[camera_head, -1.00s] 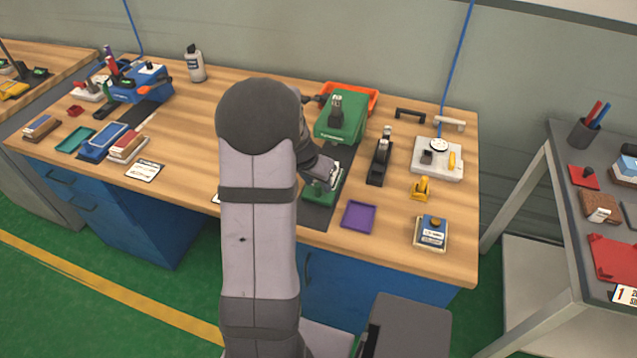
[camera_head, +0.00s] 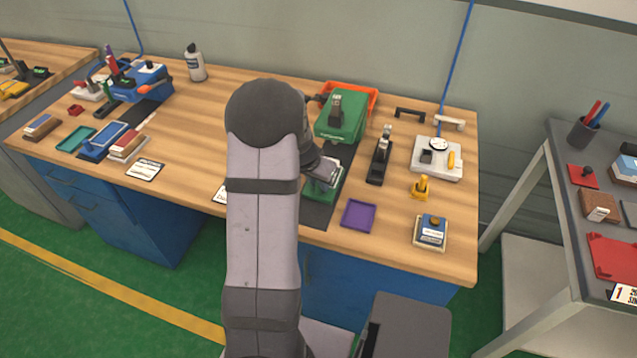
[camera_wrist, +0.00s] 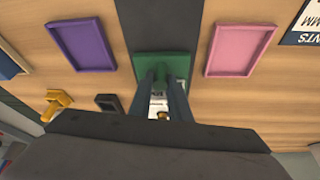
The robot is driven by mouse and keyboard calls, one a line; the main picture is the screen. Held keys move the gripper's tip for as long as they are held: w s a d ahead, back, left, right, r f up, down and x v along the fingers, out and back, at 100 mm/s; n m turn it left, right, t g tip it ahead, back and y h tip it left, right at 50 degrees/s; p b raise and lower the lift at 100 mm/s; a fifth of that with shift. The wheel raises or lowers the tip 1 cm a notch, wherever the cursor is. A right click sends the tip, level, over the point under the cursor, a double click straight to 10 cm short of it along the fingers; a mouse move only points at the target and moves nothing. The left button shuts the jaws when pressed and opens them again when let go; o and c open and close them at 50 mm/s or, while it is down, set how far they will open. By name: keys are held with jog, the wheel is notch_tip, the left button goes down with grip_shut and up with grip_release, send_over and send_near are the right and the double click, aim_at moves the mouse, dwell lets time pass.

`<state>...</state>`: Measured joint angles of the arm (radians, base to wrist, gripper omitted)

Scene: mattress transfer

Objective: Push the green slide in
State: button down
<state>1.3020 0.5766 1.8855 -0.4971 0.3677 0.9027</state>
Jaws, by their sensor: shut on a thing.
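The green slide (camera_head: 326,192) sticks out at the front of the green machine (camera_head: 340,122), over a dark strip on the bench. In the wrist view the green slide (camera_wrist: 170,62) shows as a flat green plate. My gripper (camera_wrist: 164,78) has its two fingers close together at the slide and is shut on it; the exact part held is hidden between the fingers. In the head view my gripper (camera_head: 322,176) is just above the slide, in front of the machine, partly covered by my arm. A small white and gold thing (camera_wrist: 160,108) shows between the fingers.
A purple tray (camera_head: 358,215) lies right of the slide, and a pink tray (camera_wrist: 240,50) lies on its other side. A black upright tool (camera_head: 380,158) and a yellow piece (camera_head: 421,187) stand to the right. An orange tray (camera_head: 362,94) is behind the machine.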

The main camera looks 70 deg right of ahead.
jog(key=d+p, duration=0.1)
jog(key=d, duration=0.7)
jog(key=shift+d+r+p, duration=0.1)
jog(key=shift+d+p, duration=0.15)
jog(key=shift+p, duration=0.15)
jog(key=shift+d+r, duration=0.1)
jog(key=shift+d, duration=0.05)
jog(key=c, duration=2)
grip_release()
jog(key=o, duration=0.4)
jog(key=shift+d, duration=0.15)
jog(key=shift+c, duration=0.2)
jog(key=shift+b+v, duration=1)
jog(key=shift+v, duration=2.65)
